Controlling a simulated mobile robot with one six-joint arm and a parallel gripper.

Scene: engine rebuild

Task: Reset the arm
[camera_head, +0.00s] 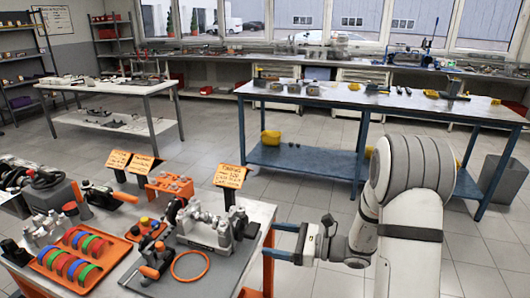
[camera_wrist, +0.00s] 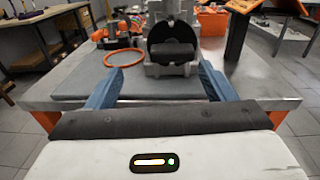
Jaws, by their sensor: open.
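My gripper (camera_head: 283,241) is at the right edge of the near workbench (camera_head: 262,215), its two blue fingers pointing left toward the bench. In the wrist view my gripper (camera_wrist: 160,88) is open, with one blue finger on each side and nothing between them. A grey machine part with a dark round face (camera_wrist: 172,45) stands on the bench ahead of the fingers, apart from them. My white and grey arm fills the lower right of the head view.
The near bench carries an orange ring (camera_head: 190,265), an orange tray (camera_head: 75,258) of coloured rings, and orange signs (camera_head: 230,176). A blue-framed table (camera_head: 330,98) stands behind, with a grey bin (camera_head: 502,178) at right. Tiled floor lies open between the benches.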

